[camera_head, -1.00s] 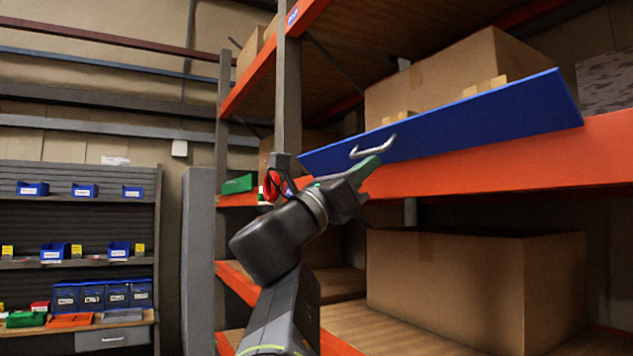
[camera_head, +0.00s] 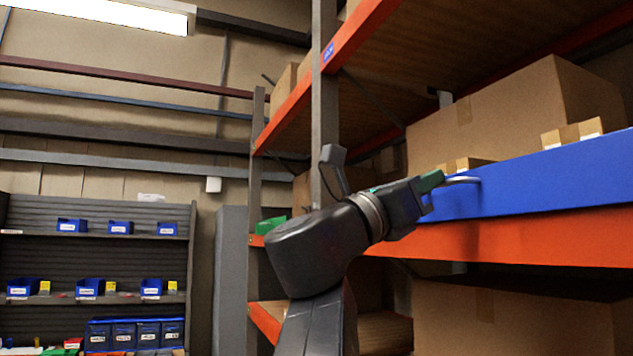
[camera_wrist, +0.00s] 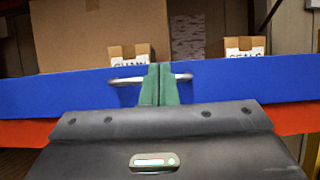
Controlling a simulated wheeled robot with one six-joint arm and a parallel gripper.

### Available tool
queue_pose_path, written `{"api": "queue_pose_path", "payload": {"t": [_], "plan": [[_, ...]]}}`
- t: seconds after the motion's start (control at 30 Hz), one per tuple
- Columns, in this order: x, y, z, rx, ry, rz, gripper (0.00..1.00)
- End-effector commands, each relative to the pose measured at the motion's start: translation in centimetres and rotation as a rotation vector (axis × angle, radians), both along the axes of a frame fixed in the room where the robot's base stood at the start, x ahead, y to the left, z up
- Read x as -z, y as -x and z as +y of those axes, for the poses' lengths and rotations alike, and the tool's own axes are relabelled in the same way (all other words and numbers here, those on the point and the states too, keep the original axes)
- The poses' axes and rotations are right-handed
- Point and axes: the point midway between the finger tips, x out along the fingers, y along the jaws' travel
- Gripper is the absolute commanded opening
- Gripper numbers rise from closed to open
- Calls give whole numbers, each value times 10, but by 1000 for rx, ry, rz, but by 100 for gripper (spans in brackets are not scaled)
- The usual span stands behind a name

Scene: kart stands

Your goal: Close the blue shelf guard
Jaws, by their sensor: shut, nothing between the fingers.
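The blue shelf guard (camera_head: 545,182) is a long flat panel standing upright along the shelf's front edge, just above the orange beam. It also spans the wrist view (camera_wrist: 60,92). Its metal handle (camera_head: 462,180) sticks out from the face, and in the wrist view the handle (camera_wrist: 182,77) shows on both sides of the fingers. My gripper (camera_head: 432,182) has green fingertips at the handle. In the wrist view the fingers (camera_wrist: 159,84) are together in front of the handle's middle, hiding it. I cannot tell whether they touch it.
An orange beam (camera_head: 520,238) runs under the guard. A large cardboard box (camera_head: 480,115) and small boxes (camera_head: 572,134) stand behind it on the shelf. A grey upright (camera_head: 325,110) rises left of the guard. Shelving with blue bins (camera_head: 120,228) stands at the far left.

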Motion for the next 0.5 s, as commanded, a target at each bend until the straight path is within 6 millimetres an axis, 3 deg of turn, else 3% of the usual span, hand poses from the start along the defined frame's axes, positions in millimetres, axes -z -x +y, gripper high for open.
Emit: {"api": "queue_pose_path", "payload": {"t": [0.5], "plan": [[-6,-3,-7,1,-113,43,0]]}}
